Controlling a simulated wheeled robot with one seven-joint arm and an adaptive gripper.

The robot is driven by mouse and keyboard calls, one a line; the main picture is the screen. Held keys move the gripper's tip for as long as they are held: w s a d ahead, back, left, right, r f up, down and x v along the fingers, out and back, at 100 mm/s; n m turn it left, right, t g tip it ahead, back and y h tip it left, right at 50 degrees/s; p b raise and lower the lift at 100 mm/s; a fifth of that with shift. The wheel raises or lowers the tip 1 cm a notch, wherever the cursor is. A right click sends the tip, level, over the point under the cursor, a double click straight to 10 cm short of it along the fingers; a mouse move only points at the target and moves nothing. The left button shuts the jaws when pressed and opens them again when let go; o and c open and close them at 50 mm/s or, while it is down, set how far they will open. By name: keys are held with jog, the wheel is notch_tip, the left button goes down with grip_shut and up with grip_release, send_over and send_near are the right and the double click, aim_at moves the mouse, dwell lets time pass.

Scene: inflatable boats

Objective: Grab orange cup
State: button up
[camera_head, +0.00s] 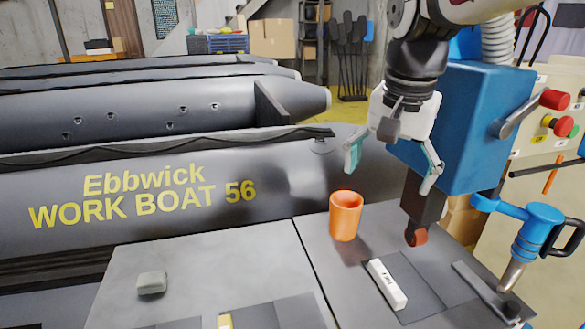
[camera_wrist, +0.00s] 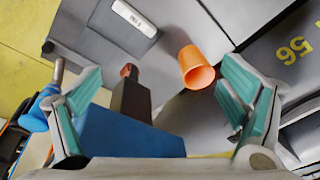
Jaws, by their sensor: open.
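The orange cup (camera_head: 345,217) stands upright on the grey table, near its back edge and right of the middle. In the wrist view the orange cup (camera_wrist: 194,68) shows between the fingers, nearer the right-hand finger, and beyond the fingertips. My gripper (camera_head: 394,168) is open and empty, above and to the right of the cup in the head view. Its teal-padded fingers are spread wide, and neither touches the cup. In the wrist view my gripper (camera_wrist: 160,85) shows both fingers apart.
A blue machine (camera_head: 462,125) with a dark downward arm (camera_head: 420,203) stands close right of the cup. A white block (camera_head: 387,284) lies in front of the cup. A grey-green block (camera_head: 152,283) sits at left. A grey boat (camera_head: 180,195) lies behind the table.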

jog(key=w+f+m+g, duration=0.1)
jog(key=w+f+m, duration=0.25)
jog(key=w, duration=0.65)
jog(key=m+g+b, duration=0.1)
jog(key=m+b, duration=0.1)
jog(key=m, duration=0.3)
send_near(345, 212)
jog(key=w+d, duration=0.1)
jog(key=w, duration=0.2)
jog(key=shift+y, duration=0.3)
notch_tip(345, 212, down, 8)
jog(key=shift+w+d+r+p, duration=0.1)
jog(key=shift+w+p, duration=0.05)
jog(key=shift+p, duration=0.15)
jog(key=shift+w+d+f+p, duration=0.1)
jog(key=shift+w+f, duration=0.05)
jog(key=shift+f, duration=0.75)
jog(key=shift+w+d+f+p, duration=0.1)
jog(key=shift+w+f, duration=0.1)
jog(key=shift+f, duration=0.7)
jog(key=shift+w+d+f+p, duration=0.1)
jog(key=shift+w+f, duration=0.05)
jog(key=shift+f, duration=0.75)
jog(key=c, duration=1.2)
